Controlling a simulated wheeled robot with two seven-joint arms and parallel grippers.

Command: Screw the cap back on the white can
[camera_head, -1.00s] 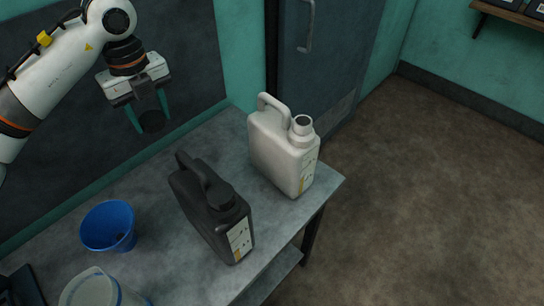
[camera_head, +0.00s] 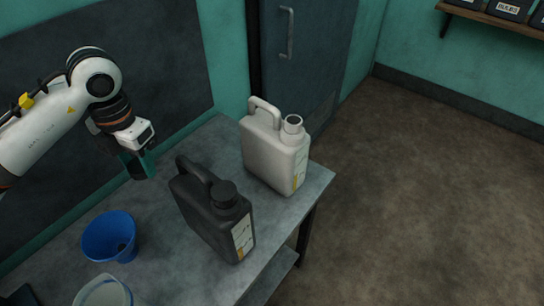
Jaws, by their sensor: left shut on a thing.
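The white can (camera_head: 272,158) stands upright near the right end of the grey table (camera_head: 300,205), its handle to the left and its neck (camera_head: 292,123) open, with no cap on it. My left gripper (camera_head: 143,167) is at the left, above the back of the table, shut on a dark round cap (camera_head: 136,169) that its fingers partly hide. The gripper and cap are well to the left of the white can and apart from it. My right gripper is not in view.
A black can (camera_head: 212,212) with its cap on stands in front of the white can. A blue bucket (camera_head: 110,237) and a pale container (camera_head: 103,291) stand at the left. A grey door (camera_head: 305,50) is behind; open floor lies to the right.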

